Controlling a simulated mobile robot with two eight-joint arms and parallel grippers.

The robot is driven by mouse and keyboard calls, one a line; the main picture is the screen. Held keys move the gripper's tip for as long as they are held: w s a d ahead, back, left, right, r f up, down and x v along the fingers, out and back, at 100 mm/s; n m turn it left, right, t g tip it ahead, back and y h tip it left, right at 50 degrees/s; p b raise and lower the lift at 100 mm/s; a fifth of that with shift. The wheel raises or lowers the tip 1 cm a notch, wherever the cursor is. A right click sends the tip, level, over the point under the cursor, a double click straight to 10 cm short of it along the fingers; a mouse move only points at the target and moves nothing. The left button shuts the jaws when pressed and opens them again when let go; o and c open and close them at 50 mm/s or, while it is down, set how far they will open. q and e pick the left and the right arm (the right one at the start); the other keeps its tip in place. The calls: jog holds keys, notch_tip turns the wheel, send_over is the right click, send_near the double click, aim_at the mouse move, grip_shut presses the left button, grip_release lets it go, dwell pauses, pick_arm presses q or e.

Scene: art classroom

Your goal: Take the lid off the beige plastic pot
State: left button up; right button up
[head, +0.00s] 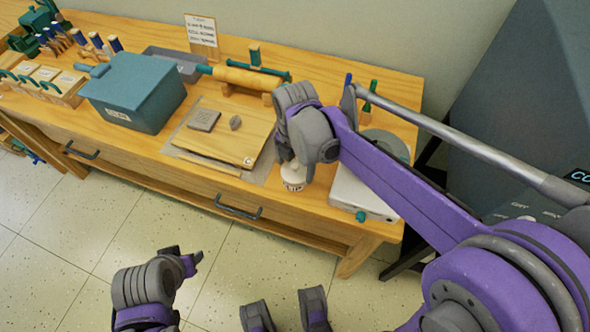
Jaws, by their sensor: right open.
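The small beige plastic pot (293,185) stands upright on the front part of the wooden table, with a dark-lettered label on its side. Its pale lid (291,169) appears to be seated on top. My right gripper (297,163) is open and points down just above and behind the pot. Its grey wrist hides part of the pot's upper right side, and I cannot tell whether a finger touches the lid.
A board (222,152) with a grey slab (204,120) lies left of the pot. A pale flat device (350,193) with a green knob stands close to its right. A rolling pin (250,80), a blue-green box (135,95) and a sign (201,31) are farther back.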

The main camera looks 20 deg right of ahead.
jog(key=c, duration=1)
